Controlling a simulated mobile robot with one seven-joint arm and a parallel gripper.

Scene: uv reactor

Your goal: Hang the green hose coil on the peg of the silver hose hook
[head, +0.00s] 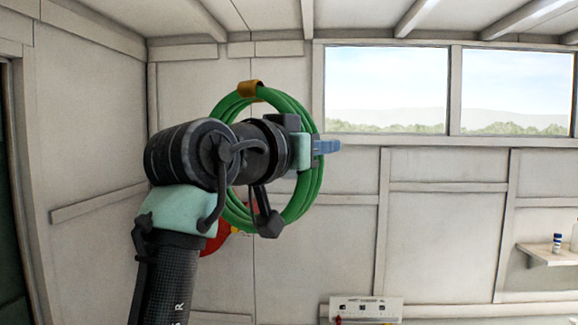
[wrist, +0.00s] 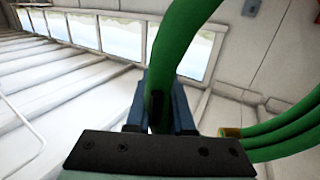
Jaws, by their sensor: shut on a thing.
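The green hose coil (head: 287,102) hangs upright in the air in the head view, with a yellow-brown band (head: 250,89) at its top. My gripper (head: 327,147) is shut on the right side of the coil. In the wrist view the green hose (wrist: 184,38) passes between the blue fingers (wrist: 160,105). More strands and a brownish band (wrist: 230,132) show at the right of that view. My arm covers the middle and part of the left of the coil. I cannot make out the silver hose hook or its peg in either view.
A white panel (head: 366,308) is low at the centre right. A small shelf (head: 547,257) with bottles is at the far right. The wall below the windows is mostly bare.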

